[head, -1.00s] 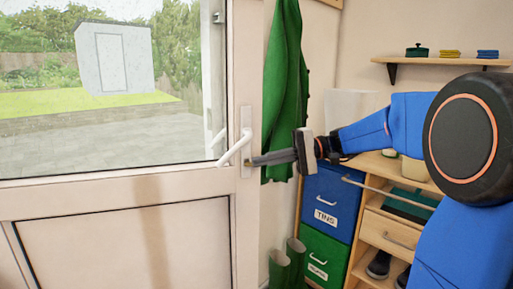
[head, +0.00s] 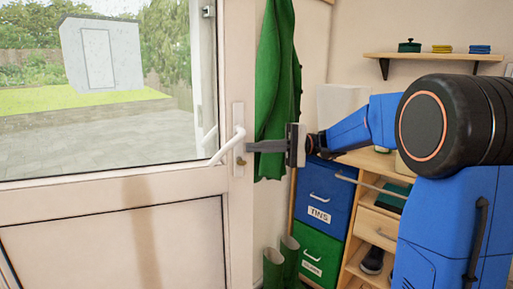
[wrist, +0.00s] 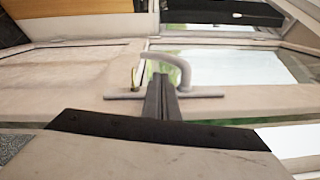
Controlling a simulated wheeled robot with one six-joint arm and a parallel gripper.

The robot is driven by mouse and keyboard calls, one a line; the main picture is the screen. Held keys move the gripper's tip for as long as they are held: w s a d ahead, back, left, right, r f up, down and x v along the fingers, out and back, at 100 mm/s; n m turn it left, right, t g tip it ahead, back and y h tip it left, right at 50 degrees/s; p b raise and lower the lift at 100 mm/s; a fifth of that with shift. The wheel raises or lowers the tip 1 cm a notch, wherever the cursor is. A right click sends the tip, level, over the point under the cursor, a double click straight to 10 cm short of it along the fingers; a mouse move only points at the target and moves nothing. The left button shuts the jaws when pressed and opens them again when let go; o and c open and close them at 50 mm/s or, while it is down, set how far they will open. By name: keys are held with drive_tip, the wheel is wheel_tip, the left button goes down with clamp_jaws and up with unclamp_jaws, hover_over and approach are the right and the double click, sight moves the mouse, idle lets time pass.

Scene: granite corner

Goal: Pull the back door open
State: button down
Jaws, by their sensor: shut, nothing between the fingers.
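The back door (head: 120,184) is a pale door with a large glass pane above and a panel below. I cannot tell whether it stands slightly ajar. Its white lever handle (head: 229,146) sits on an upright plate near the door's right edge, with a brass lock or key just below. My gripper (head: 249,147) is shut and empty, its fingers pointing left at the handle plate. In the wrist view the shut fingers (wrist: 160,82) reach beside the lever handle (wrist: 182,66), overlapping its plate. Whether they touch it is unclear.
A green coat (head: 278,90) hangs behind my gripper, with green boots (head: 280,265) below. Blue and green drawers (head: 322,200) and a wooden shelf unit (head: 377,228) stand at right. A wall shelf (head: 433,55) holds small items. A shed (head: 100,53) shows through the glass.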

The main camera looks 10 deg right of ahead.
sight(234, 148)
drive_tip(key=a, duration=0.6)
drive_tip(key=shift+s+a+r, duration=0.1)
drive_tip(key=shift+s+a, duration=0.05)
drive_tip(key=shift+s, duration=0.1)
drive_tip(key=shift+a, duration=0.15)
drive_tip(key=shift+s, duration=0.1)
